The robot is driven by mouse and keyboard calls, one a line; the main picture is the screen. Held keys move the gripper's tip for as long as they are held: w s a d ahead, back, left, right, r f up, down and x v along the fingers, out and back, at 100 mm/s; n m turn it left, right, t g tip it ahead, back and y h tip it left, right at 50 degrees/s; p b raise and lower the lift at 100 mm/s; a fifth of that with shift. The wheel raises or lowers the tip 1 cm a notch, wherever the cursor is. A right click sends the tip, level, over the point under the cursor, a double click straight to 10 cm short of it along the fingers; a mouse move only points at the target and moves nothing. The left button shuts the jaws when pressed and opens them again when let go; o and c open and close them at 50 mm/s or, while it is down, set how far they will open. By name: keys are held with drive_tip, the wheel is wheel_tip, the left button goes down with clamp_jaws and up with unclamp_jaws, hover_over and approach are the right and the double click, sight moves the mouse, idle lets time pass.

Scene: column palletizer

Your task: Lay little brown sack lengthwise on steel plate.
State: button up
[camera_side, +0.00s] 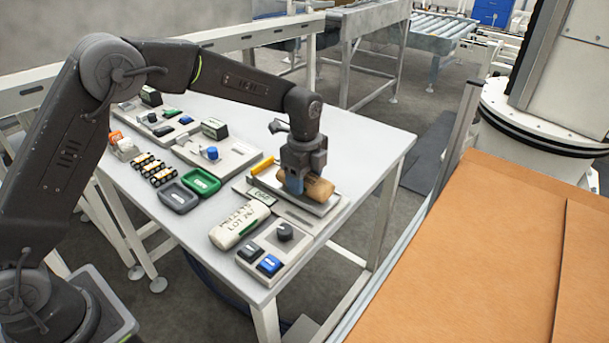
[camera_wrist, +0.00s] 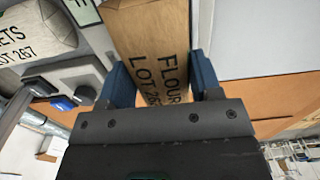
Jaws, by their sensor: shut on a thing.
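The little brown sack (camera_side: 319,189) is at the steel plate (camera_side: 331,207) of the scale-like unit near the table's right side. The sack lies flat over the plate; the gripper hides part of both. I cannot tell whether the sack's underside touches the plate.
A white printed sack (camera_side: 240,225) lies to the left of the plate. A control box (camera_side: 275,249) with a knob and buttons stands in front. A yellow object (camera_side: 263,165) lies by the plate's back left. Green (camera_side: 201,181) and grey (camera_side: 179,198) trays are further left. The table's right edge is close by.

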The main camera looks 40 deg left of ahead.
drive_tip(key=shift+f, duration=0.3)
drive_tip(key=o, duration=1.3)
drive_tip(key=shift+o, duration=0.2)
drive_tip(key=shift+r, duration=3.5)
